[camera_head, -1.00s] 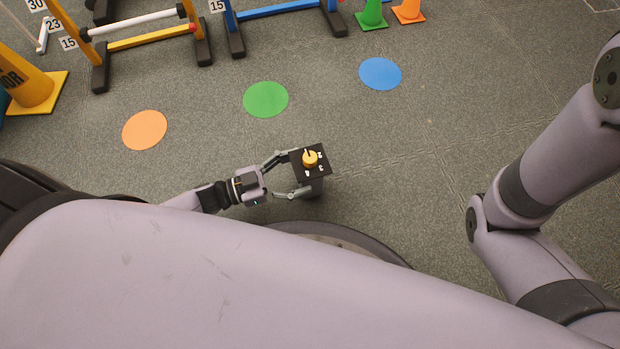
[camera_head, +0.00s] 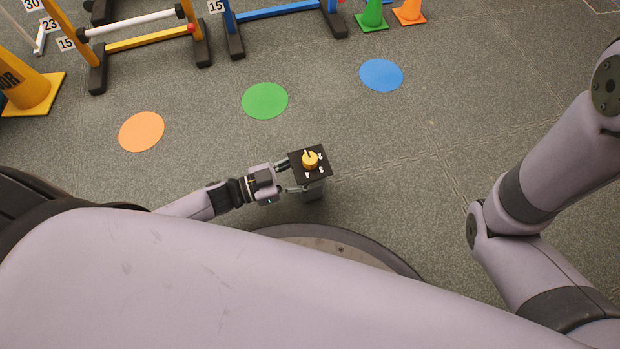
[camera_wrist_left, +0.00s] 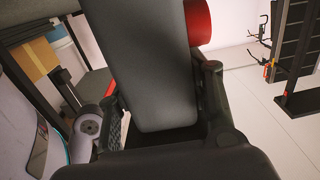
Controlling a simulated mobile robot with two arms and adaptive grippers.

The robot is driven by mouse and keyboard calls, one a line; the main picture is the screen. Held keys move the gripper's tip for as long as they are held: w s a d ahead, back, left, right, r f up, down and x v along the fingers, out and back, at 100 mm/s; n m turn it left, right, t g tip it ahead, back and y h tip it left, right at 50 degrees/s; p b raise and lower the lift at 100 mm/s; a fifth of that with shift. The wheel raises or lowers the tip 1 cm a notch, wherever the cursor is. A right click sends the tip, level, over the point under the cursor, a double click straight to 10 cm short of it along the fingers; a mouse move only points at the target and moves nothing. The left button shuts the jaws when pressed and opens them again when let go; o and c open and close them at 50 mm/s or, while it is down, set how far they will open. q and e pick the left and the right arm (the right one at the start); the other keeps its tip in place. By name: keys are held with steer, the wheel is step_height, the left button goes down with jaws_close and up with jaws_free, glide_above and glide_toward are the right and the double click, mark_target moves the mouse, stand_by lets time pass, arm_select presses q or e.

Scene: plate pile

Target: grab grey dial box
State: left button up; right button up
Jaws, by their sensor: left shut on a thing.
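The dial box (camera_head: 318,164) is dark, with a yellow dial and small white marks on its top face. It stands near the middle of the head view, just beyond my base. My left gripper (camera_head: 289,177) comes in from the left and is shut on it. The box hides part of the fingers. In the left wrist view the dark grey box (camera_wrist_left: 148,70) fills the middle, between the two fingers (camera_wrist_left: 165,125). A red round part (camera_wrist_left: 198,22) shows at its upper right. My right gripper is out of view.
An orange disc (camera_head: 141,131), a green disc (camera_head: 265,100) and a blue disc (camera_head: 381,75) lie flat on the grey floor. Hurdles (camera_head: 140,40) and cones (camera_head: 371,15) stand at the back. A yellow cone (camera_head: 30,92) is at the left. Floor right of the box is clear.

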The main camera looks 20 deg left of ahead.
arm_select(q)
jaws_close()
stand_by(0.3)
steer(key=shift+r, duration=0.15)
